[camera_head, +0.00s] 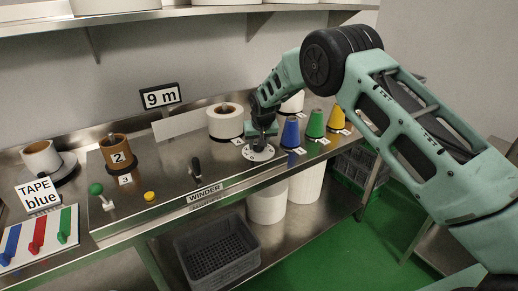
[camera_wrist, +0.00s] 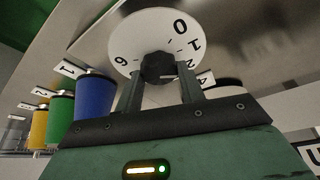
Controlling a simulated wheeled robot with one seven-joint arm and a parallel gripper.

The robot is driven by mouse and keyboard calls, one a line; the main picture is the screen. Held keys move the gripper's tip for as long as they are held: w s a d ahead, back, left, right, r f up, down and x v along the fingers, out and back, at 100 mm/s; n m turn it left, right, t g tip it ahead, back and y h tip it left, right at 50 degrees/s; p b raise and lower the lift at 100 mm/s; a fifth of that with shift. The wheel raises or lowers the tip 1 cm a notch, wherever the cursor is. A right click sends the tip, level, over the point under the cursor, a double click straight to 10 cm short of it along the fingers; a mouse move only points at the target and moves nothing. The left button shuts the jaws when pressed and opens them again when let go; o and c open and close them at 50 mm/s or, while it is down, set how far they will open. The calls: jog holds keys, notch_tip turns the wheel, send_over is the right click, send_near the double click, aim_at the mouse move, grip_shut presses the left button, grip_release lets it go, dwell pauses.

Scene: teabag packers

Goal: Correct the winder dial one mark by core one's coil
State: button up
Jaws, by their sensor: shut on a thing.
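The winder dial is a white round plate (camera_head: 259,153) on the steel bench, to the right of the black lever. In the wrist view the dial plate (camera_wrist: 135,38) shows 0, 1, 2 and another digit at its left that reads as 6 or 9. My gripper (camera_head: 262,140) is over the dial, shut on its dark knob (camera_wrist: 158,66), with one finger on each side. A brown core marked 2 (camera_head: 117,154) stands at the left above a card reading 3. A wide white coil (camera_head: 225,122) stands behind the dial.
A black lever (camera_head: 196,168), green-knobbed lever (camera_head: 97,189) and yellow button (camera_head: 150,196) are leftward. A grey crate (camera_head: 215,253) is below.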

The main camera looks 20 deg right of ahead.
jog(key=shift+a+m+h+b, duration=0.1)
jog(key=shift+m+h+b, duration=0.5)
jog(key=shift+m+b, duration=0.65)
jog(key=shift+m, duration=0.35)
jog(key=o, duration=1)
jog(key=shift+c, duration=0.2)
jog(key=shift+r, duration=0.1)
jog(key=b+v, duration=0.3)
jog(key=v, duration=1.4)
jog(key=shift+r+b, duration=0.2)
jog(key=shift+b, duration=0.1)
jog(key=shift+a, duration=0.15)
